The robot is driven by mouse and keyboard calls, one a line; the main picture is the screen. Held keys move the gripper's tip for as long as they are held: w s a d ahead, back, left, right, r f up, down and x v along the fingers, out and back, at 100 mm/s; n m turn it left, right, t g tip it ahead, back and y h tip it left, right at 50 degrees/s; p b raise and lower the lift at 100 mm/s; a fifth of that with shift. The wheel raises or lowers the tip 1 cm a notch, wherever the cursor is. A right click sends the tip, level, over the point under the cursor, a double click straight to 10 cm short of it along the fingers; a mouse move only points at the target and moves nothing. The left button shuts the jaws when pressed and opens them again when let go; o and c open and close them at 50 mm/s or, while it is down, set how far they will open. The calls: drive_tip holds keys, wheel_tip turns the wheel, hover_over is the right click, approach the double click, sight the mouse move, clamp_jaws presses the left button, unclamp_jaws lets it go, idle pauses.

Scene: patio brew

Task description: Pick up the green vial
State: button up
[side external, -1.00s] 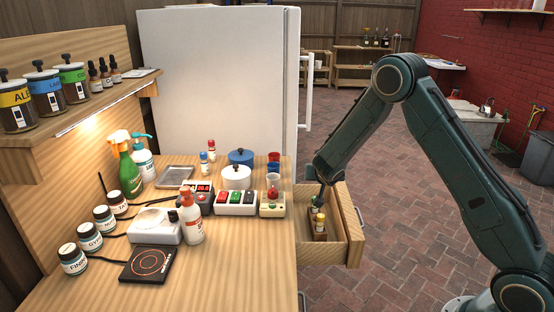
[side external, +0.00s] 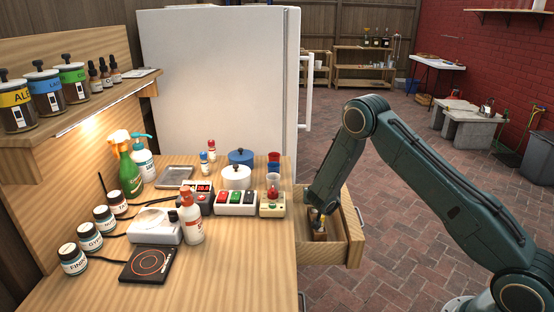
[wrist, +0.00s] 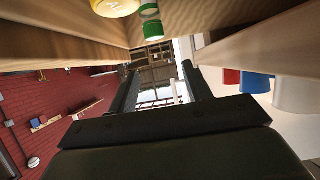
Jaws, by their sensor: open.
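In the side external view my gripper (side external: 318,209) is low in the open drawer, at the small brown holder (side external: 319,236). It hides the green vial there.
The drawer (side external: 355,240) stands open, its wooden walls close around my gripper. The bench beside it holds a tube stand (side external: 272,208), a switch box (side external: 236,204), a white pot (side external: 236,178) and bottles.

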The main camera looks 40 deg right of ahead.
drive_tip(key=shift+f, duration=1.7)
drive_tip(key=shift+f+x, duration=0.2)
drive_tip(key=shift+x, duration=1.2)
drive_tip(key=shift+f+x, duration=0.2)
drive_tip(key=shift+x, duration=1.15)
drive_tip(key=shift+s+a, duration=0.15)
drive_tip(key=c, duration=1.1)
drive_tip(key=shift+o, duration=0.2)
drive_tip(key=shift+r, duration=0.1)
